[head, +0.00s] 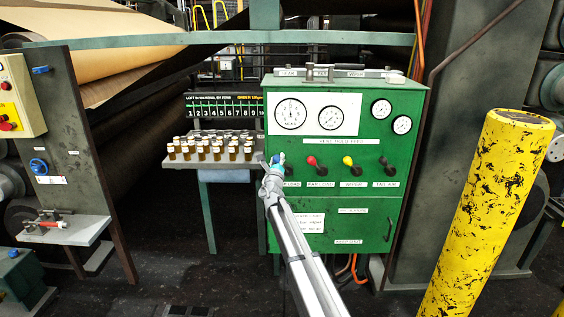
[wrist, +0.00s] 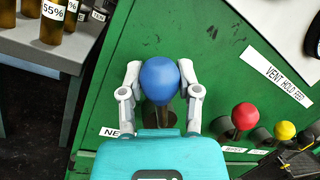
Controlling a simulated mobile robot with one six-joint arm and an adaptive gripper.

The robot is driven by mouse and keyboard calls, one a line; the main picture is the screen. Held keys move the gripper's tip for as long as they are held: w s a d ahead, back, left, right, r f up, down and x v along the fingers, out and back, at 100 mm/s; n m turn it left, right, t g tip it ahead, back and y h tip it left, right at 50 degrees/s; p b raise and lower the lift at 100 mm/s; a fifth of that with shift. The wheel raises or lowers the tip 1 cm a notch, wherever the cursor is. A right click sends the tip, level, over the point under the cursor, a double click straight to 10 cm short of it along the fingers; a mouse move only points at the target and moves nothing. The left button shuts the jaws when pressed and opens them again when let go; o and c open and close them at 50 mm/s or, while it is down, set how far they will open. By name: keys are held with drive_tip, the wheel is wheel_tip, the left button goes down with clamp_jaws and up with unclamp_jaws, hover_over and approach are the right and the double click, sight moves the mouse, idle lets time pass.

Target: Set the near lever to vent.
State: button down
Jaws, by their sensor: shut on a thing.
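The near lever has a blue ball knob (wrist: 159,80) on a dark stem, at the left end of a row of levers on a green cabinet (head: 350,222). A white label starting "NE" (wrist: 116,131) is beside it. My gripper (wrist: 160,74) is shut on the blue knob, one finger on each side. In the head view my gripper (head: 277,162) is at the cabinet's left side and hides most of that lever. A plate reading "VENT HOLD FEED" (wrist: 276,74) is above the row; it also shows in the head view (head: 338,141). The lever's exact setting is hard to tell.
To the right are levers with red (head: 312,161), yellow (head: 348,161) and black (head: 384,161) knobs, the red one close to my gripper. A shelf (head: 188,165) of labelled brown bottles stands left. A yellow post (head: 487,215) stands right.

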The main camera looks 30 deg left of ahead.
drive_tip(key=shift+s+a+f+n+y, duration=0.1)
drive_tip(key=shift+a+f+n+y, duration=0.15)
drive_tip(key=shift+n, duration=0.3)
drive_tip(key=shift+s+a+f+n+y, duration=0.1)
drive_tip(key=shift+n+y, duration=0.15)
drive_tip(key=shift+n, duration=0.3)
drive_tip(key=shift+c, duration=1.5)
unclamp_jaws()
drive_tip(key=shift+w+r, duration=0.1)
